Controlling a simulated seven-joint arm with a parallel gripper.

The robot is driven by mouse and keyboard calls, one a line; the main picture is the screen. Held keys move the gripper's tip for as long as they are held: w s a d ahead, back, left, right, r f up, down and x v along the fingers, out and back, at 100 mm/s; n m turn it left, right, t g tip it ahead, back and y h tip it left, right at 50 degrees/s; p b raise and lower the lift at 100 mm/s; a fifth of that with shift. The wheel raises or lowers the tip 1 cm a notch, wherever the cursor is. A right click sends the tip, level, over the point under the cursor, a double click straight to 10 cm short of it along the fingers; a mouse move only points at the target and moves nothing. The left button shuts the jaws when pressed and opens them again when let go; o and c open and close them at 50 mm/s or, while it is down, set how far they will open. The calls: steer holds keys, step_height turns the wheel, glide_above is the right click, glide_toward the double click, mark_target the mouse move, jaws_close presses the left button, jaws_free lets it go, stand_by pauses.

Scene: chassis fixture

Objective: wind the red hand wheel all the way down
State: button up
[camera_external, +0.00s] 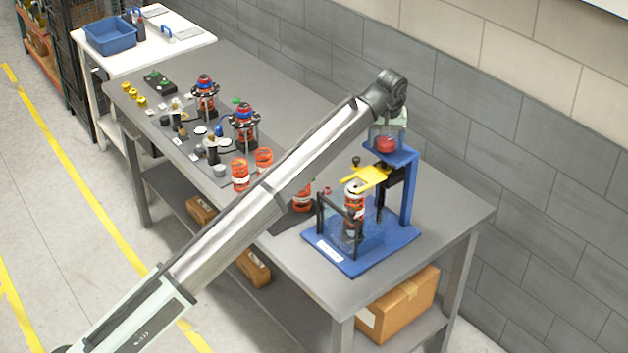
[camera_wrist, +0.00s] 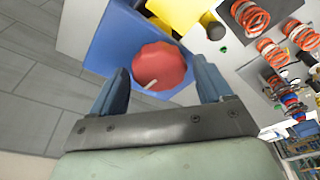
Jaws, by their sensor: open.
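The red hand wheel (camera_external: 386,144) sits on top of the blue press frame (camera_external: 410,190), under the end of my arm. In the wrist view the red wheel (camera_wrist: 160,66) is round with a scalloped edge and a small pale mark near its lower rim. My gripper (camera_wrist: 160,82) is open, with one blue-grey finger on each side of the wheel. I cannot tell whether the fingers touch it. Below the wheel, a yellow plate (camera_external: 366,179) sits over an orange and white spring assembly (camera_external: 354,202) in the fixture.
The fixture's blue base (camera_external: 345,262) stands on the grey table (camera_external: 448,215). Orange springs (camera_external: 240,174) and several small parts lie to the left. A grey wall (camera_external: 520,150) rises behind. A cardboard box (camera_external: 405,300) is on the lower shelf.

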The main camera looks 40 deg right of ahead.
steer(key=n+y, duration=0.1)
steer(key=n, duration=0.4)
steer(key=shift+n+t, duration=0.4)
steer(key=n+y, duration=0.1)
steer(key=n, duration=0.5)
steer(key=c, duration=1)
steer(key=m, duration=0.5)
steer(key=shift+h, duration=0.4)
steer(key=m+h, duration=0.1)
steer(key=m, duration=0.5)
steer(key=shift+g, duration=0.3)
steer(key=m, duration=0.4)
steer(key=shift+m+g+h, duration=0.4)
steer(key=shift+m, duration=0.8)
